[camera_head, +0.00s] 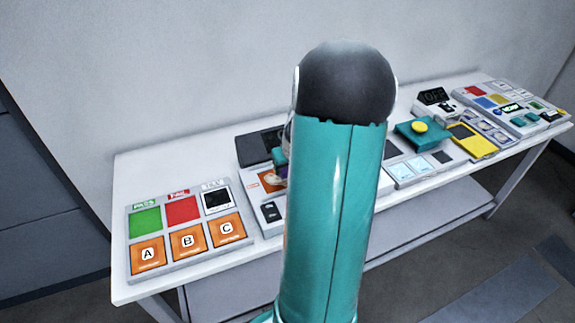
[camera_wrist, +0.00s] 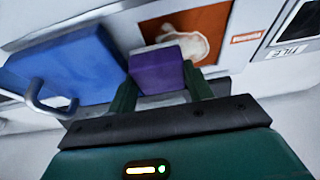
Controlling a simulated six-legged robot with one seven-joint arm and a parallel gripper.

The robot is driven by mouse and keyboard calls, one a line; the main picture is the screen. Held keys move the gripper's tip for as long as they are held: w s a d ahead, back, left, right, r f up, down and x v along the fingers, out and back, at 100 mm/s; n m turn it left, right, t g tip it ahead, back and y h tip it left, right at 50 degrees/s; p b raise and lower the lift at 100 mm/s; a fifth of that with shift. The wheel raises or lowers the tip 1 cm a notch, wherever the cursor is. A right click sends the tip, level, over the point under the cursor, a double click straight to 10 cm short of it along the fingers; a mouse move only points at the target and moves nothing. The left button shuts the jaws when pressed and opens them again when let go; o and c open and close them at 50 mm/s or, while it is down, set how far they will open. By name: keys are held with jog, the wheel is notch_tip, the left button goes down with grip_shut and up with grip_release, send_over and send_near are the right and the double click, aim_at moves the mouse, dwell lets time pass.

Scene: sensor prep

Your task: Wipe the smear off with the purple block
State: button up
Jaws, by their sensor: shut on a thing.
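The purple block (camera_wrist: 158,72) is held between the two green fingers of my gripper (camera_wrist: 161,84) in the wrist view. Beyond the block is an orange-brown panel (camera_wrist: 217,22) with a pale cream smear (camera_wrist: 194,46) on it. The block overlaps the smear's lower left part in that view; whether it touches the panel, I cannot tell. In the head view my teal arm hides most of this place, and only a bit of the orange panel (camera_head: 268,183) shows left of it.
A blue object with a grey handle (camera_wrist: 68,70) is close left of the block in the wrist view. A board with green, red and orange squares (camera_head: 185,228) lies at the table's left. A yellow tray (camera_head: 482,146) and more boards fill the right.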

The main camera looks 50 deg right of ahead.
jog(key=shift+f, duration=0.5)
